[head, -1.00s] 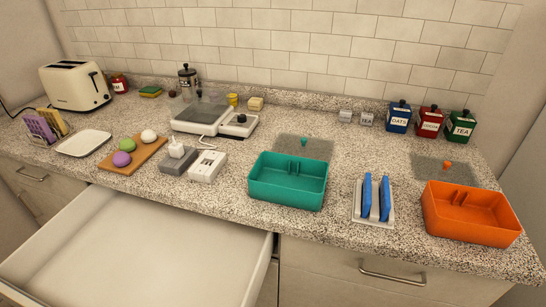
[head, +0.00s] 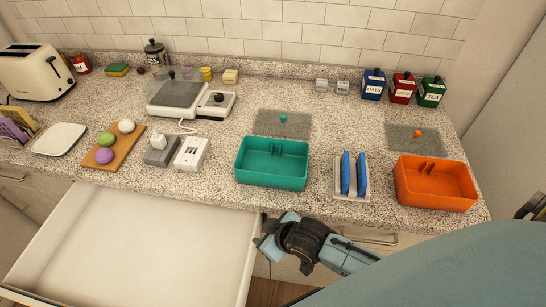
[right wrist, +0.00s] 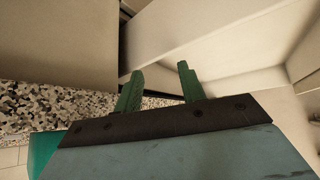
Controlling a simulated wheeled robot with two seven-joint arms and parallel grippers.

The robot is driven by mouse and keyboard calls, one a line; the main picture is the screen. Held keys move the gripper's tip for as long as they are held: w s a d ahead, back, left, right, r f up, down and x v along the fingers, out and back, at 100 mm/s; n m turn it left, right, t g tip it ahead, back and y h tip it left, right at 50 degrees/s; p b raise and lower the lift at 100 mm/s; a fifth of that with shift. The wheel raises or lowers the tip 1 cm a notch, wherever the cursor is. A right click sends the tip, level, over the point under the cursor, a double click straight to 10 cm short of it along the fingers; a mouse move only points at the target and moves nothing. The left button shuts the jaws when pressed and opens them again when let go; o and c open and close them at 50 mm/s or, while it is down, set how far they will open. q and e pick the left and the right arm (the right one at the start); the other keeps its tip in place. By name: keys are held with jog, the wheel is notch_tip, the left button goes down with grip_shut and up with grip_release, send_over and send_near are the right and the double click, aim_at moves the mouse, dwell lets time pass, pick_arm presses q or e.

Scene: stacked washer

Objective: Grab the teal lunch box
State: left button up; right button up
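The teal lunch box (head: 272,164) is an open, empty-looking tray with a small divider, standing on the speckled counter in the middle of the head view. A teal edge (right wrist: 45,148) at the lower left of the right wrist view appears to be part of it. My right gripper (head: 262,246) is in front of and below the counter edge, near the open drawer's right side, apart from the box. In the right wrist view its two green fingers (right wrist: 160,88) are spread with nothing between them. My left gripper is not in view.
An open, empty white drawer (head: 150,240) juts out below the counter at left. Right of the box are a rack (head: 350,192) with blue pieces and an orange lunch box (head: 436,183). A grey mat (head: 262,128) with a teal knob lies behind; grey and white blocks (head: 191,153) sit left.

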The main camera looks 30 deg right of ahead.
jog(key=w+a+r+n+y+p, duration=0.1)
jog(key=a+r+p, duration=0.15)
jog(key=r, duration=0.65)
notch_tip(320, 180, up, 5)
jog(key=n+y, duration=0.6)
send_over(270, 186)
jog(key=s, duration=0.5)
jog(key=shift+a+f, duration=0.1)
jog(key=shift+f, duration=0.1)
jog(key=s+d+r+m, duration=0.1)
jog(key=d+r, duration=0.2)
jog(key=d, duration=0.6)
jog(key=shift+m, duration=0.3)
jog(key=x, duration=0.7)
jog(key=shift+d+f, duration=0.15)
jog(key=shift+f, duration=0.1)
jog(key=shift+x, duration=2.85)
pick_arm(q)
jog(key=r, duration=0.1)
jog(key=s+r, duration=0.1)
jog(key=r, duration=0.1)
pick_arm(e)
jog(key=shift+r, duration=0.15)
jog(key=shift+c, duration=0.4)
